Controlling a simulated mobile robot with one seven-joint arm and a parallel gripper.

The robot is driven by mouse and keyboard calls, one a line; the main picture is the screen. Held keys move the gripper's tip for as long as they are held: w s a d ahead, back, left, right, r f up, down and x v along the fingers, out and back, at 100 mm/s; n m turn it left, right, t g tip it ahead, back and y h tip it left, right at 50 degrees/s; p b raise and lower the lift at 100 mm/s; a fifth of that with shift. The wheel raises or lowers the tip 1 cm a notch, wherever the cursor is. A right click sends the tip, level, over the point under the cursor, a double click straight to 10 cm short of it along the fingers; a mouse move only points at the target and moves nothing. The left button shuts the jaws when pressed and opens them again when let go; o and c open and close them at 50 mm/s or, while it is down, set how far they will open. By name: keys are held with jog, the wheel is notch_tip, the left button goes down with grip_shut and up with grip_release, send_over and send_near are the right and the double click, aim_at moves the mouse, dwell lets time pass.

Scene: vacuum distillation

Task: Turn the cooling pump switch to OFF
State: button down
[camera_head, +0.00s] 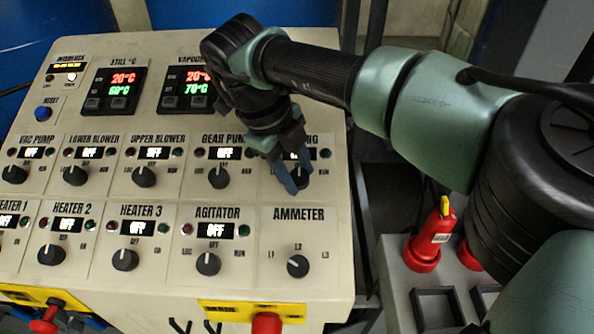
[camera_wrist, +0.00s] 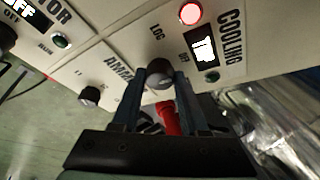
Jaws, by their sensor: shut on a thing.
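The cooling pump switch is a black rotary knob (camera_head: 302,181) at the right end of the panel's upper knob row, partly hidden by my fingers. It also shows in the wrist view (camera_wrist: 158,72), between the fingertips. My gripper (camera_head: 298,179) reaches down from above and is shut on this knob. In the wrist view, a red lamp (camera_wrist: 190,12) glows beside the COOLING label, and the small white display (camera_wrist: 202,48) is too skewed to read surely. A green lamp (camera_wrist: 211,76) is dark. The knob's pointer direction cannot be told.
The sloped control panel (camera_head: 180,275) carries several other knobs, with the AMMETER knob (camera_head: 298,266) just below and the gear pump knob (camera_head: 219,177) to the left. A red handle (camera_head: 432,240) stands on the grey unit at right.

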jog(key=shift+w+a+r, duration=0.1)
jog(key=shift+c, duration=2.1)
grip_release()
jog(key=b+v, duration=0.3)
jog(key=v, duration=1)
